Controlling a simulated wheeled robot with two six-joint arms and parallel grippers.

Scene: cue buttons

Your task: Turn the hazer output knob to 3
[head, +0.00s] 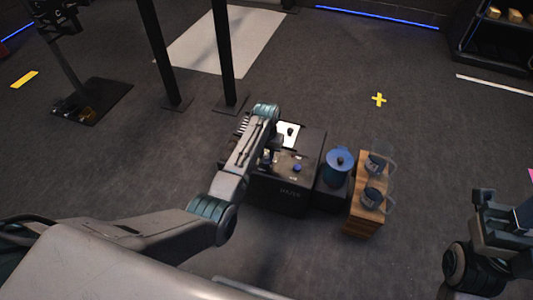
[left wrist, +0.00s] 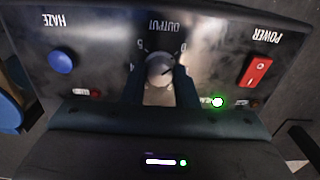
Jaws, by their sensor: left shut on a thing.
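The black hazer (head: 278,195) stands on the floor in the middle of the head view, under my left arm. In the left wrist view its panel appears upside down. The silver-grey output knob (left wrist: 160,69) sits below the inverted word OUTPUT. My left gripper (left wrist: 160,88) is shut on this knob, one dark finger on each side. A dark mark on the knob points to the right in the picture. The scale is partly hidden by the fingers, so I cannot tell the exact setting. My right gripper (head: 500,235) is at the right edge, away from the hazer; its jaws are unclear.
On the panel are a blue HAZE button (left wrist: 62,60), a red POWER rocker (left wrist: 256,71) and a lit green lamp (left wrist: 217,102). Right of the hazer stand a blue canister (head: 339,166) and a wooden crate (head: 362,222) with two jugs. Black posts (head: 222,55) rise behind.

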